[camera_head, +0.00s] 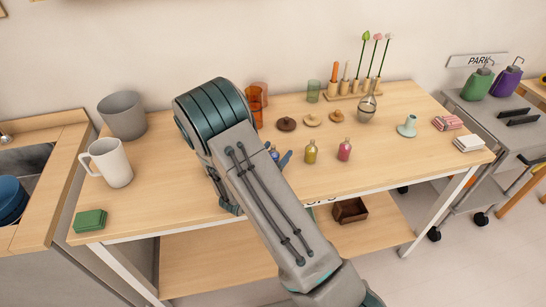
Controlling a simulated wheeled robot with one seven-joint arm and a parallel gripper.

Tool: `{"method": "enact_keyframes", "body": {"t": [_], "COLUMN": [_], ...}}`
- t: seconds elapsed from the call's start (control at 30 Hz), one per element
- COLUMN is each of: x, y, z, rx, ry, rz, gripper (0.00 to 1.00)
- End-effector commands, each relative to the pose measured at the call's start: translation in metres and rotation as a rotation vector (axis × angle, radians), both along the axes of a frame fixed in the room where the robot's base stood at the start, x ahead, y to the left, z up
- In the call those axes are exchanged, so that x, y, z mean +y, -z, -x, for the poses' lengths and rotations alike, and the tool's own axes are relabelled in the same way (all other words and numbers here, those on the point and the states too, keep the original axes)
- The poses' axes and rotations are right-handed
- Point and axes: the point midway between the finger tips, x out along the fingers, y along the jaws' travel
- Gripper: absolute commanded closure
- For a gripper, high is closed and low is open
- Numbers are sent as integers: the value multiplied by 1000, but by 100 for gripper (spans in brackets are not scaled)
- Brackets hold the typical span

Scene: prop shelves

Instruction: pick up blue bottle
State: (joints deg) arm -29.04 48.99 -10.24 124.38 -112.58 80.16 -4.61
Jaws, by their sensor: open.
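The blue bottle (275,153) stands on the wooden table beside the right edge of my arm, which hides part of it. Its small cap and upper part show. A small slanted blue piece shows just to its right; I cannot tell whether it is part of the bottle or of my gripper. A yellow bottle and a pink bottle stand in a row to its right. My arm reaches over the front of the table and bends back down.
The yellow bottle (311,153) and pink bottle (345,150) stand close. Orange cups (254,108), a glass flask (366,108) and a wooden rack (352,92) stand behind. A white mug (112,164), grey pot (123,115) and green box (90,220) are left. The right front tabletop is clear.

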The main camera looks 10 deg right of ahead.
Motion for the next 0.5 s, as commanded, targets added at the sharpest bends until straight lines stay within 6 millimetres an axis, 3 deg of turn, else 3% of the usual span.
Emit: {"method": "enact_keyframes", "body": {"t": [0.27,0.43,0.5], "x": [-2,-2,-2], "y": [0,0,0], "z": [-2,-2,-2], "rx": [0,0,0], "ry": [-1,-1,-1], "rz": [0,0,0], "gripper": [38,85,88]}}
